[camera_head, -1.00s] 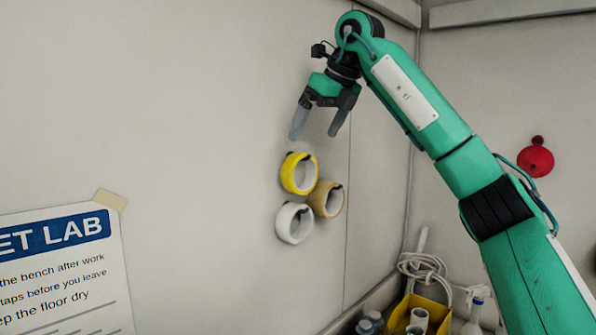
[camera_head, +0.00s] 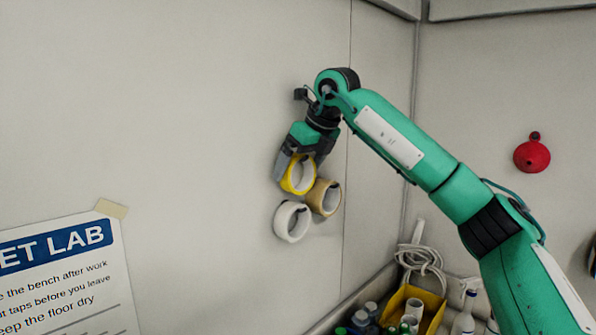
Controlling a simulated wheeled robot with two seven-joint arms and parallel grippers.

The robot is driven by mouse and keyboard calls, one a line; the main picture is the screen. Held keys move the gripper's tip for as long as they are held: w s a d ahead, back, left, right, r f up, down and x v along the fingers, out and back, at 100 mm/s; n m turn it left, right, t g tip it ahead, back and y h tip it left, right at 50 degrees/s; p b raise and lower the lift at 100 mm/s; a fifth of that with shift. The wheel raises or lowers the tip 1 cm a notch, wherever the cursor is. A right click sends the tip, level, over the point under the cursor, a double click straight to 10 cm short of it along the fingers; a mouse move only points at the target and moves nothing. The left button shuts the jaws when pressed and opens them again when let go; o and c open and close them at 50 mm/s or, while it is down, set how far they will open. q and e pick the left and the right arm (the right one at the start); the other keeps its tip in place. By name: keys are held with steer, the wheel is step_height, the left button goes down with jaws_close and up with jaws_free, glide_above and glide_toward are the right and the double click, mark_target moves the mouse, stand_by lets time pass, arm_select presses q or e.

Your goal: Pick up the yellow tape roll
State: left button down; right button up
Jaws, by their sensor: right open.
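The yellow tape roll (camera_head: 299,187) hangs on the wall, the upper of a cluster of three rolls. A tan roll (camera_head: 324,205) hangs at its lower right and a white roll (camera_head: 291,233) below it. My right gripper (camera_head: 298,172) reaches down from above, open, with its fingers around the upper part of the yellow roll. One finger shows along the roll's left side; the other is near its upper right. Whether the fingers touch the roll cannot be told. My left gripper is not in view.
A poster (camera_head: 62,276) is taped to the wall at lower left. A red round object (camera_head: 532,154) hangs on the right wall. Below are a yellow bin (camera_head: 429,306), bottles and a coiled white hose (camera_head: 420,260). The wall left of the rolls is bare.

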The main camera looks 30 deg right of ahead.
steer(key=shift+a, duration=0.1)
steer(key=shift+c, duration=0.2)
steer(key=c, duration=0.8)
steer(key=shift+c, duration=0.2)
steer(key=shift+r, duration=0.2)
steer(key=shift+r+b, duration=0.55)
steer(key=shift+b, duration=0.05)
step_height(320, 180, up, 2)
steer(key=shift+b, duration=0.6)
steer(key=s+d+b, duration=0.3)
steer(key=s, duration=0.5)
steer(key=s+d+b, duration=0.3)
steer(key=s, duration=0.6)
